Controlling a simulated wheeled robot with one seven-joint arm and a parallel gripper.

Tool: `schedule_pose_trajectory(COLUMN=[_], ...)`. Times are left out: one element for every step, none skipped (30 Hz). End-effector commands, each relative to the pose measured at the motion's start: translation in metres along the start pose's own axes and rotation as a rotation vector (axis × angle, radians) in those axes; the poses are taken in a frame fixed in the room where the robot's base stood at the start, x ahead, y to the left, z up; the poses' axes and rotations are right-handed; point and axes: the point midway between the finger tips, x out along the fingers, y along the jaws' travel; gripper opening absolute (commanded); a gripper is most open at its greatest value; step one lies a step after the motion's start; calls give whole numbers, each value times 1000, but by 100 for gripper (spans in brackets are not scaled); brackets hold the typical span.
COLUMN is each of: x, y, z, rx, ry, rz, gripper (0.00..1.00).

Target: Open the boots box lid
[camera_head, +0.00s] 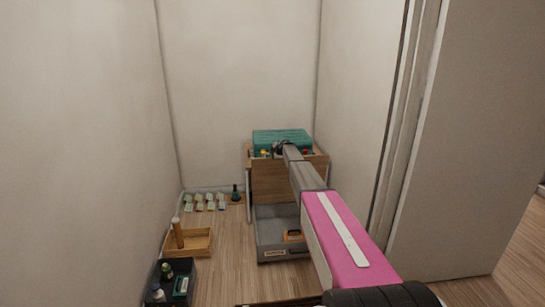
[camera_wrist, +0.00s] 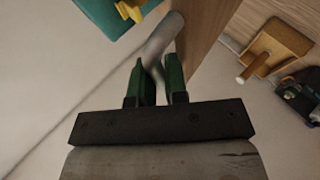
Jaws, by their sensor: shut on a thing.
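My gripper (camera_head: 281,147) is at the front of the upper part of a wooden unit, just below a teal box (camera_head: 283,135). In the wrist view, the green fingers of my gripper (camera_wrist: 159,80) are shut on a curved grey bar (camera_wrist: 166,33) beside a wooden panel (camera_wrist: 208,30). The wooden front (camera_head: 280,183) of the unit shows in the head view, partly behind my arm. A grey open box (camera_head: 272,240) with a label and an orange piece sits below it. I cannot read the label or tell which part is the boots box lid.
A wooden tray (camera_head: 208,243) and a dark crate (camera_head: 188,270) with bottles stand on the floor at left. Several pale items (camera_head: 205,202) lie by the back wall. Walls close in the left, back and right. Floor left of the unit is partly clear.

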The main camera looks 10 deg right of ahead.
Motion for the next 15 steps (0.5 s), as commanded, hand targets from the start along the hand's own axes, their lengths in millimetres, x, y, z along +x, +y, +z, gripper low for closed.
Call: schedule_pose_trajectory(x=[2, 2, 2, 2, 2, 2, 2, 2, 2, 2, 2, 2, 3, 3, 3], y=[-3, -3, -4, -4, -4, -4, -4, -4, -4, -4, -4, -4, -5, -5, -5], z=[0, 0, 0, 0, 0, 0, 0, 0, 0, 0, 0, 0, 0, 1, 1], rx=[0, 0, 0, 0, 0, 0, 0, 0, 0, 0, 0, 0, 0, 0, 0], ry=[2, 2, 2, 2, 2, 2, 2, 2, 2, 3, 3, 3, 2, 2, 2], rz=[-7, -7, -7, -7, -7, -7, -7, -7, -7, -7, -7, -8, -8, -8, -9], gripper=[0, 0, 0, 0, 0, 0, 0, 0, 27, 36, 38, 38, 38, 38, 38])
